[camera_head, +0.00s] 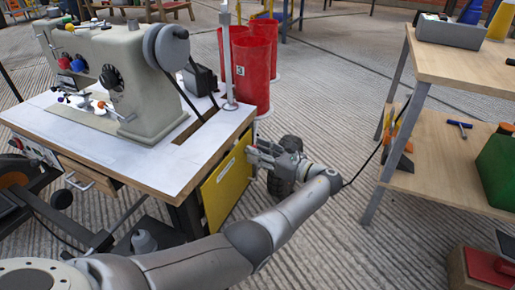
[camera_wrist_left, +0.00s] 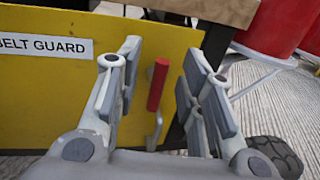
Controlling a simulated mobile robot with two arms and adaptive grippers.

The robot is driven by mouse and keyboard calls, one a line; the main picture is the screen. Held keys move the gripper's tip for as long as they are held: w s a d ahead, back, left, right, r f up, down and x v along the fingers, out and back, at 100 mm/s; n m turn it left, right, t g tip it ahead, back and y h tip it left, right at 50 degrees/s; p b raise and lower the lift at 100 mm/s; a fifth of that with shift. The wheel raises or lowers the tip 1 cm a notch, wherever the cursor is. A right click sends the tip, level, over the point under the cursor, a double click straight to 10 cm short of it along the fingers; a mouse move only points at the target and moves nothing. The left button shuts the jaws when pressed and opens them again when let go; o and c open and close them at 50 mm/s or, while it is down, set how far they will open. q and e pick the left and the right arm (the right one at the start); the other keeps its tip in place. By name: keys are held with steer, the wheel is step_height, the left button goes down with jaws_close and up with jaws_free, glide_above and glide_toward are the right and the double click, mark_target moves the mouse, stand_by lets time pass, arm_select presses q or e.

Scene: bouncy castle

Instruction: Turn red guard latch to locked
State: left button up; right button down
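The red guard latch (camera_wrist_left: 158,84) is a red grip on a thin metal bracket, standing close to upright against the yellow belt guard (camera_wrist_left: 60,90) in the left wrist view. My left gripper (camera_wrist_left: 158,72) is open, with one finger on each side of the red grip and a gap on both sides. In the head view my left gripper (camera_head: 258,152) is at the right edge of the yellow belt guard (camera_head: 226,187), below the sewing table, and hides the latch. My right gripper is not in view.
The sewing table (camera_head: 150,165) carries a grey sewing machine (camera_head: 120,70). Red bins (camera_head: 252,70) stand behind it. A wooden shelf (camera_head: 440,150) with tools stands at right. Ribbed floor lies open between them. A dark wheel (camera_wrist_left: 275,152) is near the gripper's right finger.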

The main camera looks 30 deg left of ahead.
arm_select(q)
steer(key=shift+a, duration=0.45)
steer(key=shift+c, duration=0.3)
jaws_close()
